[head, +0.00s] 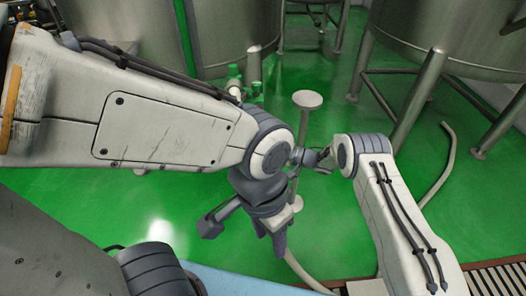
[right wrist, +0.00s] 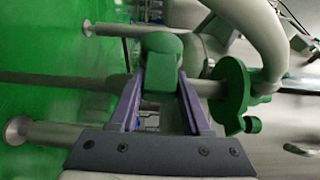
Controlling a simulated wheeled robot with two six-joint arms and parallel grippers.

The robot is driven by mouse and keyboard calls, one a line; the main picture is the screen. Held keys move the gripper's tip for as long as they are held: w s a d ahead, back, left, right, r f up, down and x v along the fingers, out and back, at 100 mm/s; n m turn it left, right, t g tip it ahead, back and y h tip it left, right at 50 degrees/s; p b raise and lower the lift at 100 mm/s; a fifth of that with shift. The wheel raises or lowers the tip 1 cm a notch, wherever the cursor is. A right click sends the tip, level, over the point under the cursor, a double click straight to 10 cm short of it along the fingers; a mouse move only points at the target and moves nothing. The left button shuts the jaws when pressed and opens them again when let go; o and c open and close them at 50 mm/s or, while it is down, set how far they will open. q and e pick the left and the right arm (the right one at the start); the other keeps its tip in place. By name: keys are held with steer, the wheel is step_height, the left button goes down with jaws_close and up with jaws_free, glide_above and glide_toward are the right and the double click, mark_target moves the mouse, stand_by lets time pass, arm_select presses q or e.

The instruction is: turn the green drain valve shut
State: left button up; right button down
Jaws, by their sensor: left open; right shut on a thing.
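The green drain valve (head: 234,83) shows in the head view by the tank's foot, partly hidden behind my left arm. In the right wrist view its blocky green handle (right wrist: 160,65) sits between the two purple fingers of my right gripper (right wrist: 164,76), which is shut on it. A round green flange (right wrist: 235,95) stands to the right of the handle, with a pipe between them. In the head view the right gripper's fingers are hidden behind my left wrist. My left gripper (head: 245,226) is open and empty, pointing down, in front of the valve.
Large steel tanks (head: 225,35) stand on legs at the back. A round pale disc on a post (head: 307,99) stands right of the valve. A pale hose (head: 441,165) lies at the right. Green floor (head: 330,215) is open in the middle.

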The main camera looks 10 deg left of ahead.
steer(key=shift+w+d+f, duration=0.1)
steer(key=shift+w+d, duration=0.05)
steer(key=shift+d, duration=0.05)
stand_by(0.3)
steer(key=shift+c, duration=1.8)
jaws_free()
steer(key=shift+a, duration=0.1)
steer(key=shift+d, duration=0.5)
steer(key=s+d+p, duration=0.1)
steer(key=d+p, duration=0.1)
steer(key=d, duration=0.7)
steer(key=shift+s+d, duration=0.2)
steer(key=shift+d, duration=0.05)
